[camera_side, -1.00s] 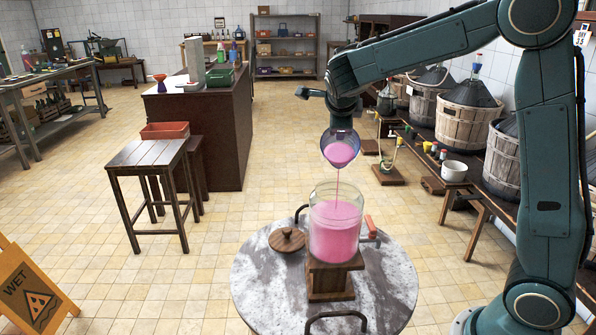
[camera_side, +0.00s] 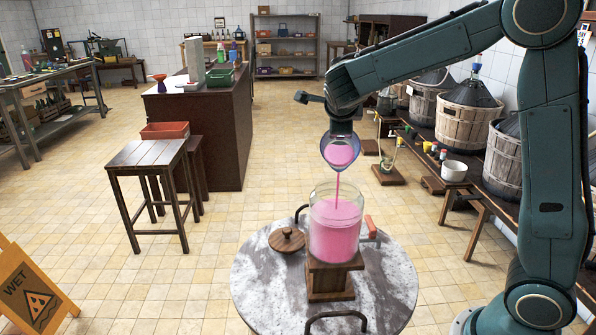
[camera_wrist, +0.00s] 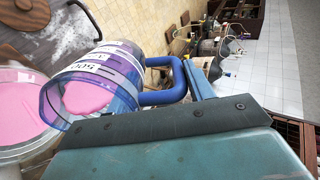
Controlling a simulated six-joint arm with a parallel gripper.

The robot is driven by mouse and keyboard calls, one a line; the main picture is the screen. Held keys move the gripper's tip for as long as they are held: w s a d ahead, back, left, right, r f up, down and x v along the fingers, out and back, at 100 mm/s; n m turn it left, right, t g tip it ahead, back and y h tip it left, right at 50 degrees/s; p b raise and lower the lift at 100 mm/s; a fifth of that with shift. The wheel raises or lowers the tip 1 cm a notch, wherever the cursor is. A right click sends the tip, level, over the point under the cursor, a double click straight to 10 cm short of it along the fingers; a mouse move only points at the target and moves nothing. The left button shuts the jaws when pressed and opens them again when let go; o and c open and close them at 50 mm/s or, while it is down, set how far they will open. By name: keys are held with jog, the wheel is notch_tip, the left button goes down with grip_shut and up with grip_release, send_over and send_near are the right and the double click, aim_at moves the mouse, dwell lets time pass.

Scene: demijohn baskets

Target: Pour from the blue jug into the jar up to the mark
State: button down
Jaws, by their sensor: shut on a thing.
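The blue jug (camera_side: 341,150) is a clear vessel with a blue rim and a blue handle (camera_wrist: 165,82). It is tipped over the jar, and a stream of pink liquid runs from its lip. My gripper (camera_wrist: 190,82) is shut on the handle; its fingertips are partly hidden. The glass jar (camera_side: 335,238) stands upright and open on a wooden block, with pink liquid filling most of it. The jar's rim (camera_wrist: 22,152) also shows at the left of the wrist view. I cannot make out the mark on the jar.
The wooden block (camera_side: 330,283) stands on a round grey marble-like table (camera_side: 262,285). A wooden lid (camera_side: 287,239) lies left of the jar, and dark handles stand at the table's edges. Basketed demijohns (camera_side: 464,118) line the right wall. A yellow wet-floor sign (camera_side: 35,292) stands lower left.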

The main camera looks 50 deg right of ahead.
jog(key=shift+s+a+r+t+h, duration=0.3)
jog(key=shift+a+r+t+h, duration=0.1)
jog(key=shift+r+h, duration=0.1)
jog(key=shift+s+a+r+t+h, duration=0.3)
jog(key=shift+a+r+h, duration=0.1)
jog(key=shift+r+h, duration=0.1)
dwell(7.0)
